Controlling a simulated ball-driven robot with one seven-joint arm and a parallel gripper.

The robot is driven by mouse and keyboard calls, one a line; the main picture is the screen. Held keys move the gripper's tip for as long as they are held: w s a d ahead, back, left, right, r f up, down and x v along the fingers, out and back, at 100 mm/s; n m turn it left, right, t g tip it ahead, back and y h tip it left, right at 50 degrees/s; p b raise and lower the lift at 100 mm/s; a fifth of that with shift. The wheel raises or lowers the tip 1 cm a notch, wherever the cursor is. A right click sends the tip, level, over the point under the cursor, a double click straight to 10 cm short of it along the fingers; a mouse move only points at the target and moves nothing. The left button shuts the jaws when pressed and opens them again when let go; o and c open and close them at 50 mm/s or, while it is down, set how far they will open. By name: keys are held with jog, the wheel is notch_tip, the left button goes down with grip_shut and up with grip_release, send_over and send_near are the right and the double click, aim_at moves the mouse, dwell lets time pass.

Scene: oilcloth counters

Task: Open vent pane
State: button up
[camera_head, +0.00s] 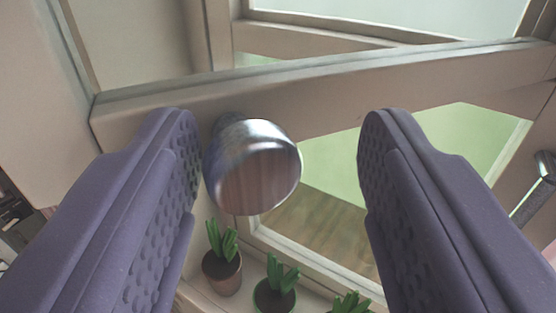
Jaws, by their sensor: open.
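My gripper (281,165) is open, with its two purple padded fingers at the left and right of the view. A shiny round metal knob (253,168) sits between the fingers, close to the left one. Whether the left finger touches it cannot be told. The knob is fixed to the pale bottom rail of the vent pane (345,95), which runs across the view behind the fingers. The pane stands at an angle to the window frame (325,262) behind it, and other frame parts show beyond.
Potted green plants stand on the sill below: one in a brown pot (222,272), one in a green pot (274,296) and one partly cut off (350,303). A metal handle (535,190) is at the right edge. A pale upright panel (40,75) is at the left.

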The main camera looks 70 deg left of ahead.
jog(key=shift+d+f, duration=0.1)
jog(key=shift+d, duration=0.05)
jog(key=b+v, duration=0.1)
jog(key=v, duration=0.6)
jog(key=shift+s+d, duration=0.15)
jog(key=shift+d, duration=0.1)
